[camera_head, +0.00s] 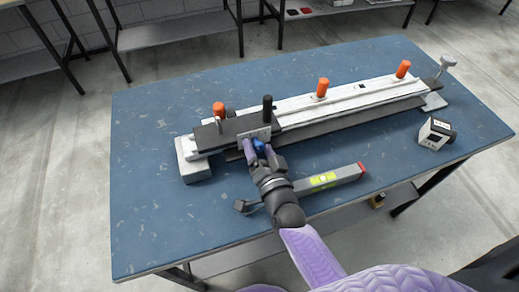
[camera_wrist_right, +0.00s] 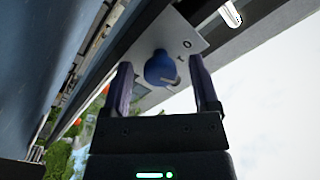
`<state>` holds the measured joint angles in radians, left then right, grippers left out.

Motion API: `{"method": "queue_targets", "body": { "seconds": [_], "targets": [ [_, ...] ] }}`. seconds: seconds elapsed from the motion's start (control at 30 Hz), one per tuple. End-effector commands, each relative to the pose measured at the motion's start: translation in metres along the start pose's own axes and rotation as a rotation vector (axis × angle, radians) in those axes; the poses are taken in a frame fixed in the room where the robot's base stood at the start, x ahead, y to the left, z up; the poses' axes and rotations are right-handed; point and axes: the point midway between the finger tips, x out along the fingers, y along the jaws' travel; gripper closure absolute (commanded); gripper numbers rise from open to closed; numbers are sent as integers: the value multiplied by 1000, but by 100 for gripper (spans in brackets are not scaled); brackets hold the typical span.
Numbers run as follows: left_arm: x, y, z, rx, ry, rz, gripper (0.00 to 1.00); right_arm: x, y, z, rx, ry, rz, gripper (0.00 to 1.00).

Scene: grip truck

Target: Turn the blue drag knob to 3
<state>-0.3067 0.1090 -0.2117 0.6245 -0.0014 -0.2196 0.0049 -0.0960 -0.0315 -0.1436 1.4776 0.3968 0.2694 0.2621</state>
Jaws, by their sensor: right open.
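The blue drag knob (camera_head: 258,145) sits on the front plate of the carriage at the left part of the long rail device. In the right wrist view, the knob (camera_wrist_right: 160,68) is a rounded blue cap on a pale plate (camera_wrist_right: 185,42) with small dark marks. The marks are too small to read surely. My right gripper (camera_head: 257,150) is in front of the plate. Its fingers (camera_wrist_right: 161,64) are open, one on each side of the knob, with gaps visible. My left gripper is not in view.
The rail (camera_head: 345,98) has several orange knobs and one black knob (camera_head: 267,108). A grey level (camera_head: 335,178) with a yellow-green window lies right of my wrist. A small white and black box (camera_head: 436,134) stands at the right. The blue table (camera_head: 150,150) is clear at the left.

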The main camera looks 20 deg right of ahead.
Motion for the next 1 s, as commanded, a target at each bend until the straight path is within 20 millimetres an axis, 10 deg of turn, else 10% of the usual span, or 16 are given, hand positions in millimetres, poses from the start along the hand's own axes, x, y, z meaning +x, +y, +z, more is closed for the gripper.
{"method": "queue_targets", "body": {
  "seconds": [0.13,0.5,1.0],
  "targets": [
    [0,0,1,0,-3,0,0,0,0,0,0,0,0,24],
    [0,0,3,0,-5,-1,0,0,0,0,0,0,0,100],
    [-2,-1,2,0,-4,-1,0,0,0,0,123,0,0,100]
  ]
}}
